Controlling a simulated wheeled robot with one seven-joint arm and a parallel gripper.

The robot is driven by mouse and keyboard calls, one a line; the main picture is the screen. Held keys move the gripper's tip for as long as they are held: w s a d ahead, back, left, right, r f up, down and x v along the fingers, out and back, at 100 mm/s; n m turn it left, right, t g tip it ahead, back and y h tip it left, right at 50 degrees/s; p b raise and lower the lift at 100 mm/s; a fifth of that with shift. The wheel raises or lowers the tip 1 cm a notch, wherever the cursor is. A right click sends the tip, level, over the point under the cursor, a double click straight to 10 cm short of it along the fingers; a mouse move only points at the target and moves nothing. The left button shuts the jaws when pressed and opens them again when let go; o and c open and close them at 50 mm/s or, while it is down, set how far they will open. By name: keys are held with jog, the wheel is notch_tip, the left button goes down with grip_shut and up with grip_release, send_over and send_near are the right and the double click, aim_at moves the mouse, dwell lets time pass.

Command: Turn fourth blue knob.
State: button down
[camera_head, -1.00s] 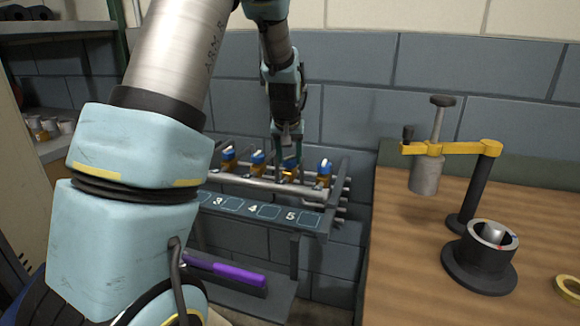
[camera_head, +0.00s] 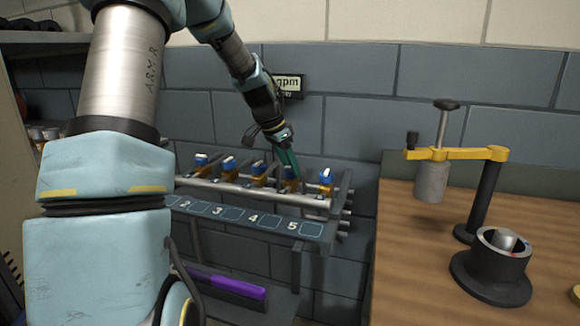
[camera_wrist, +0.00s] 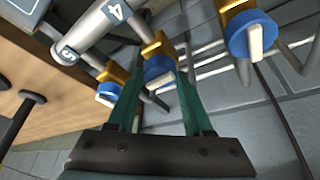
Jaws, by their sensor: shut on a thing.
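A row of blue knobs on yellow-orange valve bodies runs along a pipe rack (camera_head: 230,212) against the wall, with number plates below. My gripper (camera_head: 290,170) slants down from the upper left onto the fourth blue knob (camera_head: 291,173), counted from the left. In the wrist view, the two teal fingers of my gripper (camera_wrist: 158,82) stand either side of this blue knob (camera_wrist: 158,68), which has a pale bar handle. The fingers are shut on it and partly hide it. The fifth knob (camera_head: 326,176) is just right of it, the third knob (camera_head: 259,169) just left.
A wooden bench (camera_head: 410,260) is close on the right, holding a yellow-armed stand (camera_head: 488,190) and a dark round holder (camera_head: 495,268). A purple item (camera_head: 225,281) lies on a shelf below the rack. The wall is close behind.

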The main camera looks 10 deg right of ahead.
jog(key=shift+m+g, duration=0.3)
jog(key=shift+m, duration=0.3)
jog(key=shift+f, duration=0.1)
jog(key=shift+a, duration=0.1)
jog(key=shift+c, duration=1.5)
grip_release()
jog(key=b+v, duration=0.1)
jog(key=v, duration=1)
